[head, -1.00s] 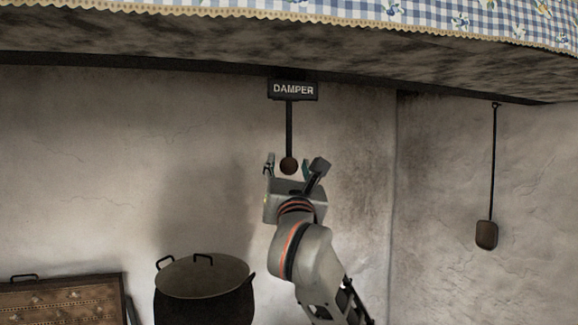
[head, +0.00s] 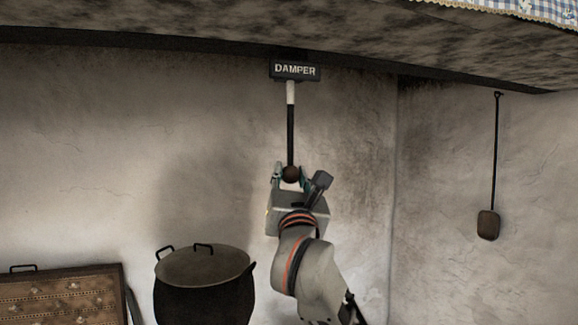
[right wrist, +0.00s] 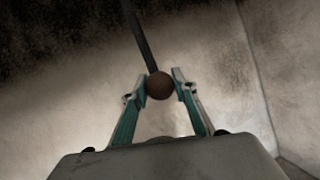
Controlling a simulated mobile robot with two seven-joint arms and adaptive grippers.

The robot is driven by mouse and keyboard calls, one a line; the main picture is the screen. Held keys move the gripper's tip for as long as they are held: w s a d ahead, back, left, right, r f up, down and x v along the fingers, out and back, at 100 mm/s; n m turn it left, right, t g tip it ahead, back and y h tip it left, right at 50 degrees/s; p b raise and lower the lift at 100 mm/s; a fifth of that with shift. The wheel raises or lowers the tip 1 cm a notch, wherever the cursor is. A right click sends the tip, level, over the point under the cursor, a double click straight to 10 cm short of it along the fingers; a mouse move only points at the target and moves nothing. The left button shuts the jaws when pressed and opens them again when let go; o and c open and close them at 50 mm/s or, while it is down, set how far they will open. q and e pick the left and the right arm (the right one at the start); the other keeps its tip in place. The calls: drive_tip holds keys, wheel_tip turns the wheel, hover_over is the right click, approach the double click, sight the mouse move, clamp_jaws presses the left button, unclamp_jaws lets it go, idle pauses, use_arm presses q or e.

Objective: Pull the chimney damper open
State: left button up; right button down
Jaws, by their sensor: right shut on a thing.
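The damper rod (head: 290,132) hangs down from under the black DAMPER sign (head: 295,70). Its upper end shows a white section (head: 290,92) just below the sign; the rest is dark. A brown ball knob (head: 290,174) is at its lower end. My right gripper (head: 290,178) reaches up from below and is shut on the knob. In the right wrist view the knob (right wrist: 160,86) sits between the two fingertips, with the dark rod rising up and left from it. My left gripper is not in view.
A dark lidded pot (head: 204,285) stands at the lower left, beside a brown wooden box (head: 65,298). A long-handled tool (head: 488,224) hangs on the right wall. The mantel (head: 200,30) crosses above. The wall around the rod is clear.

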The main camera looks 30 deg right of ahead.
wheel_tip(320, 180, down, 2)
drive_tip(key=shift+w+f, duration=0.1)
drive_tip(key=c, duration=1.6)
unclamp_jaws()
drive_tip(key=shift+s, duration=0.2)
drive_tip(key=v, duration=0.7)
drive_tip(key=shift+s+a, duration=0.1)
drive_tip(key=shift+a, duration=0.05)
